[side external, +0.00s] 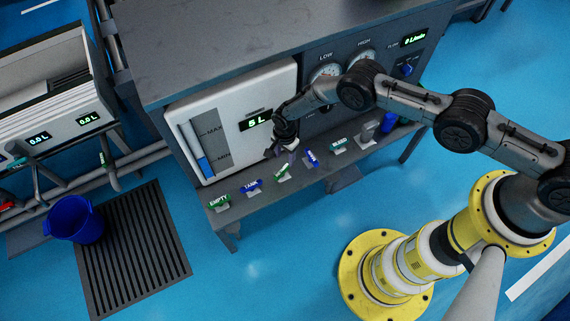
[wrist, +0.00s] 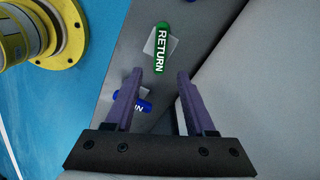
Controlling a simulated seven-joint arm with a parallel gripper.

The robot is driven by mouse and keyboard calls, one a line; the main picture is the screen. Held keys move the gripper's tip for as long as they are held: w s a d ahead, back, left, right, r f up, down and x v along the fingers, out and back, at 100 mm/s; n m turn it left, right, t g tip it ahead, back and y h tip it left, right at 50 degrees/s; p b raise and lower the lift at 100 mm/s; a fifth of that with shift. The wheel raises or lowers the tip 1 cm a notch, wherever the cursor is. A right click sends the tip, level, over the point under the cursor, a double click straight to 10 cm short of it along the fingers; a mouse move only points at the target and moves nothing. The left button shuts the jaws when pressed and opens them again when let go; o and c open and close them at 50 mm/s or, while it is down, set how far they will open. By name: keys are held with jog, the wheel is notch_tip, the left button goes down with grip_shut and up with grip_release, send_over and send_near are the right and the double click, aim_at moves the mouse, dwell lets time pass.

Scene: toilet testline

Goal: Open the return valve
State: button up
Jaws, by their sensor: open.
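The green RETURN valve handle (wrist: 161,48) is on a small pale mount, lying lengthwise along the grey shelf. It also shows in the side view (side external: 283,170) between two blue handles. My gripper (wrist: 160,73) is open, with two purple fingers and nothing between them. The RETURN handle is just beyond the fingertips in the wrist view, apart from them. In the side view my gripper (side external: 281,153) hangs above the shelf near this handle, close to the white tank panel. A blue handle (wrist: 131,101), partly hidden by the left finger, shows the letters IN.
EMPTY (side external: 219,202) and TANK (side external: 251,186) handles stand left along the shelf. A blue handle (side external: 312,158), turned across the shelf, and another green one (side external: 339,143) are to the right.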

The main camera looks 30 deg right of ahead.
aim_at(285, 166)
jog(key=shift+f, duration=3)
grip_shut()
